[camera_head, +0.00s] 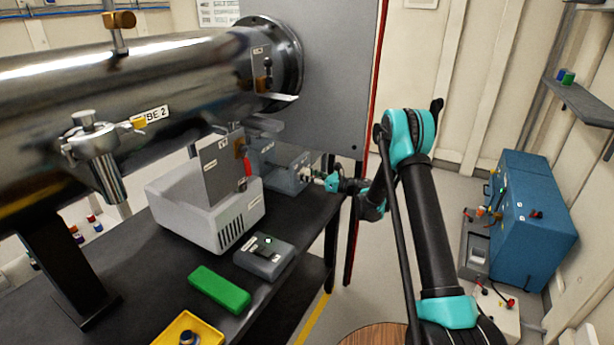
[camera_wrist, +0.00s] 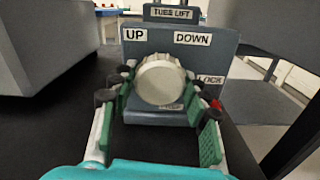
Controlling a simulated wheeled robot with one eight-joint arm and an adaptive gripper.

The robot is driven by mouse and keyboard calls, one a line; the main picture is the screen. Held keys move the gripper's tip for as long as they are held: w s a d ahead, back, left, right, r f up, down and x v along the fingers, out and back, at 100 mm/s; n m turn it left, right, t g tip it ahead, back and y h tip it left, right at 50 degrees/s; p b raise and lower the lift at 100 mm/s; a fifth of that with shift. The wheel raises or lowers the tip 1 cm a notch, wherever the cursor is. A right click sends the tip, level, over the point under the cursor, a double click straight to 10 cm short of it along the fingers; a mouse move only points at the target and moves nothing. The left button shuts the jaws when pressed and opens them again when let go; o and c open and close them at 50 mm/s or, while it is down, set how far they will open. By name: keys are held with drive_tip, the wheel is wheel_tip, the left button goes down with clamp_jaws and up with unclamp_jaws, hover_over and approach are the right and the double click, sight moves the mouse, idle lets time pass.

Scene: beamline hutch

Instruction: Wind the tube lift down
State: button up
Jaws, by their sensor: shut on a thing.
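The grey tube lift box (camera_wrist: 216,75) fills the middle of the wrist view, with UP on its left, DOWN on its right and LOCK at the right edge. Its pale round ribbed knob (camera_wrist: 162,80) faces me. My gripper (camera_wrist: 162,97) is shut on the knob, one finger on each side. A small red part (camera_wrist: 216,104) shows beside the right finger, below the LOCK label. In the head view the tube lift box (camera_head: 285,172) sits at the bench's right end, under the big steel tube (camera_head: 180,80). My gripper (camera_head: 322,180) reaches it from the right; the knob is mostly hidden there.
A white box with an upright grey plate (camera_head: 218,170) stands left of the lift. A grey control box (camera_head: 264,257), a green block (camera_head: 219,290) and a yellow tray (camera_head: 165,337) lie on the black bench. Blue equipment (camera_head: 535,205) stands at the right. Floor shows between.

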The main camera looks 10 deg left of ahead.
drive_tip(key=shift+c, duration=0.6)
drive_tip(key=m, duration=0.4)
drive_tip(key=shift+m, duration=0.3)
drive_tip(key=o, duration=1.1)
drive_tip(key=shift+o, duration=0.2)
drive_tip(key=shift+d, duration=0.15)
drive_tip(key=v, duration=1.2)
drive_tip(key=shift+r, duration=0.1)
